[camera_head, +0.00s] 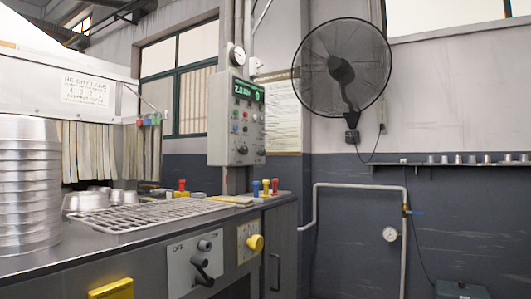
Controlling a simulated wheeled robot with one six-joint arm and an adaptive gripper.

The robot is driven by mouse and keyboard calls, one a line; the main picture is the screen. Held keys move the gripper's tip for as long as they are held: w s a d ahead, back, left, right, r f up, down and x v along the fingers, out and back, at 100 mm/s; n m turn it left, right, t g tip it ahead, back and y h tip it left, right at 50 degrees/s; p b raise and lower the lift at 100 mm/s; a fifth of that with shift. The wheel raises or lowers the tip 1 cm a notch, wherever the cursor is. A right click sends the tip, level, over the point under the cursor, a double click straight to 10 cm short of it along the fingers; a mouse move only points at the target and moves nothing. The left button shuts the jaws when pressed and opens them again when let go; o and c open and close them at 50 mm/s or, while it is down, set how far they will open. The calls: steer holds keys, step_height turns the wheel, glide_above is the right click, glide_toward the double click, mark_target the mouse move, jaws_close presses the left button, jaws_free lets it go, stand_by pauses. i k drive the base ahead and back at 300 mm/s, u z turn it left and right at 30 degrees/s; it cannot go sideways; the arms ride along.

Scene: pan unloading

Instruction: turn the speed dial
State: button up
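A grey control box (236,120) hangs on the wall at centre left, with a lit green display (248,93) that seems to read 2.0 and a unit. Below the display are small coloured buttons and a dark round knob (242,150). On the front of the grey bench, a yellow knob (256,243) sits on a pale plate with markings too small to read. I cannot tell for certain which of these knobs is the speed dial. My gripper is not in view.
The grey bench (150,246) fills the lower left, carrying a metal grid (150,212) and a stack of metal pans (28,185). A black lever switch (203,270) is left of the yellow knob. A fan (342,68) hangs at upper right. White piping (355,186) runs along the right wall.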

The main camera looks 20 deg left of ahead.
mark_target(243, 150)
steer(key=u, duration=0.1)
steer(key=i, duration=0.9)
steer(key=u, duration=0.4)
